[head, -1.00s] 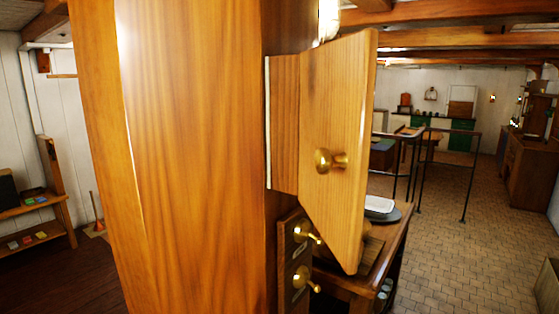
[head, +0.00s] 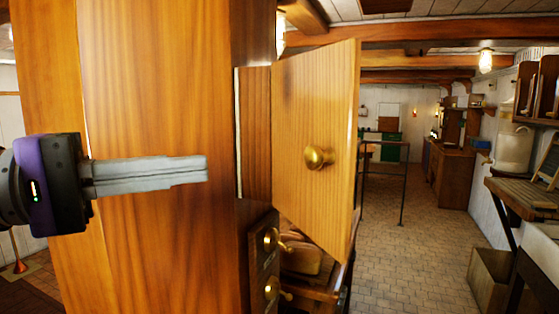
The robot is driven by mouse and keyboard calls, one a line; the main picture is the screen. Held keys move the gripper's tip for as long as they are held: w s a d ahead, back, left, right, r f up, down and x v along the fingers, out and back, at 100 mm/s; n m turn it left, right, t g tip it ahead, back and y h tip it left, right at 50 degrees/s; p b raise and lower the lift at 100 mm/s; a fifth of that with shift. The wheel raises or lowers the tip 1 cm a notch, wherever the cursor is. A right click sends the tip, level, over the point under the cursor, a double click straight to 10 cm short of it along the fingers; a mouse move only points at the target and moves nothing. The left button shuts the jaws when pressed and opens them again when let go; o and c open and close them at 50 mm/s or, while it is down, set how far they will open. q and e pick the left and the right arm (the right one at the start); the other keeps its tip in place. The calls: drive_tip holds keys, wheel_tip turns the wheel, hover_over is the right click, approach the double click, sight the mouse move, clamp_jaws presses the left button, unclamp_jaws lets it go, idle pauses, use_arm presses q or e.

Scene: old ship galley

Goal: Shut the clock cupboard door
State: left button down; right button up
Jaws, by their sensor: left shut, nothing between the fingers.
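The clock cupboard door (head: 317,120) is a light wooden panel with a round brass knob (head: 319,157). It stands open, swung out to the right from the tall wooden cupboard case (head: 165,90). My left gripper (head: 205,168) comes in from the left in front of the broad side of the case. Its fingers are shut together and empty, pointing right, and in the picture they end short of the door. The inside of the cupboard is hidden. My right gripper is not in view.
Below the door, a dark panel with brass knobs (head: 271,240) projects from the case. A wooden table (head: 318,292) stands behind it. A metal railing (head: 404,180) is farther back. The tiled floor (head: 425,245) to the right is open, with a shelf (head: 520,197) along the right wall.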

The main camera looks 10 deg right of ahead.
sight(307, 158)
use_arm(q)
drive_tip(key=x, duration=1.1)
drive_tip(key=shift+p, duration=0.3)
